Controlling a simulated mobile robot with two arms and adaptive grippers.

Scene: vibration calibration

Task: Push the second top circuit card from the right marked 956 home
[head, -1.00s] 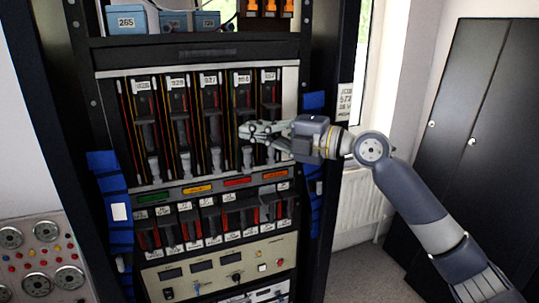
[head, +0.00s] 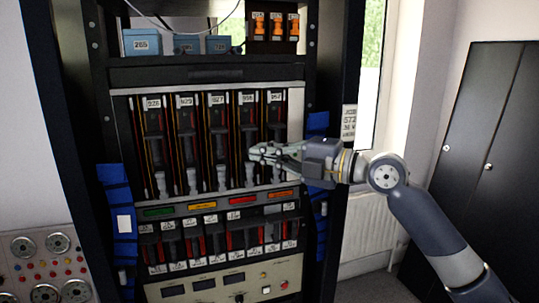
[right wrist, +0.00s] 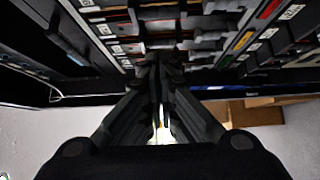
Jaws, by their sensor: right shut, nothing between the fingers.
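The top circuit cards stand upright side by side in the rack. The second from the right (head: 247,118) is a dark card with a white label at its top; its number is too small to read surely. My right gripper (head: 252,153) is shut and empty, pointing left in front of the lower part of that card, and hides some of it. I cannot tell whether the fingertips touch it. In the right wrist view the closed fingers (right wrist: 157,68) point toward the rack front. My left gripper is not in view.
Coloured strips, including a red one (head: 242,200), run below the top cards, above a lower row of cards (head: 208,240). Blue boxes (head: 142,43) and orange parts (head: 277,26) sit above. A black cabinet (head: 500,150) stands right; floor between is clear.

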